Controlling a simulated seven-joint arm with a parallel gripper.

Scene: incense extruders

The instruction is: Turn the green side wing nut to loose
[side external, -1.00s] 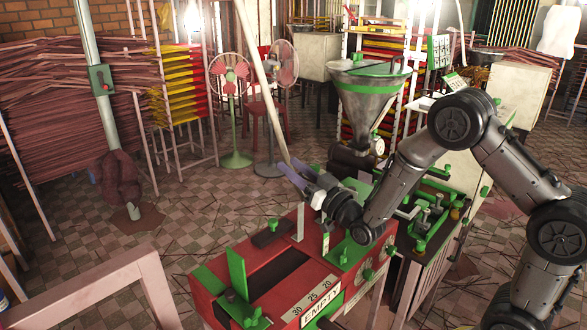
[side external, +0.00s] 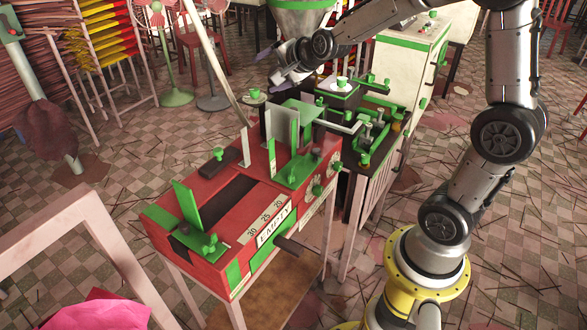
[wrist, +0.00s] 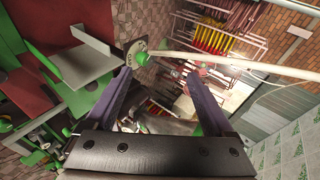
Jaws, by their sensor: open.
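A green wing nut (wrist: 137,55) sits on a pale round plate with markings in the wrist view, just beyond the left fingertip. What looks like the same nut (side external: 253,93) stands on a small disc at the far side of the red machine (side external: 225,195) in the side view. My gripper (wrist: 158,75) is open, its two purple fingers apart with nothing held between them. In the side view my gripper (side external: 268,66) is above and slightly right of that disc, apart from it. I cannot tell which way the nut is turned.
A pale slanted pole (side external: 215,65) passes close to the disc and crosses ahead of the fingers. Upright plates (side external: 282,128) rise from the machine. Another machine with green knobs (side external: 366,158) adjoins on the right. A hopper (side external: 303,15) stands behind.

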